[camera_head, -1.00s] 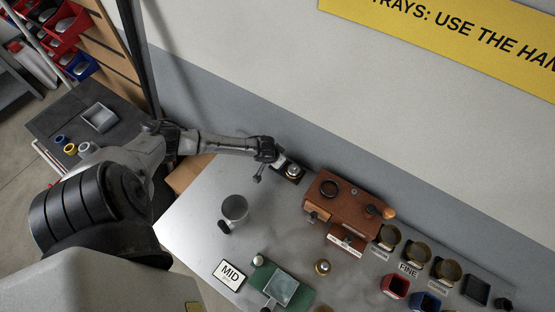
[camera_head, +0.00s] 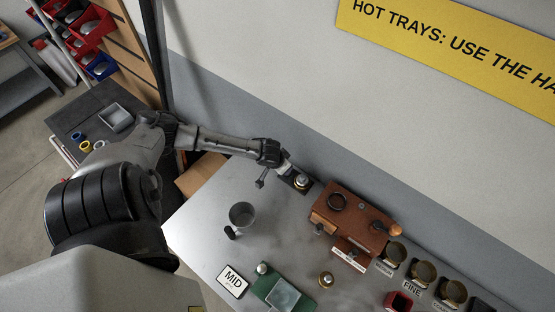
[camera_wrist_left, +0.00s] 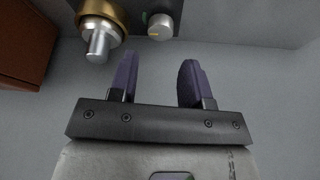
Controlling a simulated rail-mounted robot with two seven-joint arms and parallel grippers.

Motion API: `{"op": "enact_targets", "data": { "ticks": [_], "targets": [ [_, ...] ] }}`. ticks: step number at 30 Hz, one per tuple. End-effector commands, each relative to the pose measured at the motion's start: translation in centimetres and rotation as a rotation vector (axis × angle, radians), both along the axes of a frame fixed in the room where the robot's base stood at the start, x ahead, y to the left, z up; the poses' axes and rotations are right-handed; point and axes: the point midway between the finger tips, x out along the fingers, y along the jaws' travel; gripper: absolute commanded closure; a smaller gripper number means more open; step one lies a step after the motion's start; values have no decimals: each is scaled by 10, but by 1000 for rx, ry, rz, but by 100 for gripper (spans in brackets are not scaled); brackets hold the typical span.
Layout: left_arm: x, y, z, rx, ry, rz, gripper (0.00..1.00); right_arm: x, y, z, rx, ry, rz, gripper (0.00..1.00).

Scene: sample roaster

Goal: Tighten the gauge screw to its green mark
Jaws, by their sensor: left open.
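My left gripper (camera_wrist_left: 158,62) is open and empty, its two purple fingers apart with grey surface behind them. It also shows small in the head view (camera_head: 287,168), at the far edge of the bench. In the wrist view a small silver knob (camera_wrist_left: 160,26) with a yellowish line sits on a dark plate (camera_wrist_left: 215,15), just ahead of the gap between the fingers and apart from them. A larger silver-and-brass fitting (camera_wrist_left: 98,38) stands to its left; it shows in the head view (camera_head: 301,182) beside the gripper. My right gripper is not in view.
A brown box-like unit (camera_head: 350,222) with a wooden handle stands right of the fitting. The wall (camera_head: 290,110) is close behind. Bare bench lies around the cup.

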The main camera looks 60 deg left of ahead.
Motion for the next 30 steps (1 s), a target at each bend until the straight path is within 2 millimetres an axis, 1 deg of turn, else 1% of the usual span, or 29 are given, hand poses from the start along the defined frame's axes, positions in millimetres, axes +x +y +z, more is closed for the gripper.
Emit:
{"op": "enact_targets", "data": {
  "ticks": [1, 6, 12, 18, 30],
  "targets": [
    [-5, -1, 11, 2, 2, -3, 56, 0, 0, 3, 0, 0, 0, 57],
    [-16, -4, 38, 2, 2, -2, 56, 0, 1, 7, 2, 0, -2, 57],
    [-24, -7, 59, 1, 1, -1, 56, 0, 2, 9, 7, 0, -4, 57],
    [-27, -8, 67, 0, 2, 0, 56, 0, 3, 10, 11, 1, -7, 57],
    [-27, -8, 68, 0, 1, 0, 56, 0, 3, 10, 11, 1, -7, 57]
  ]
}}
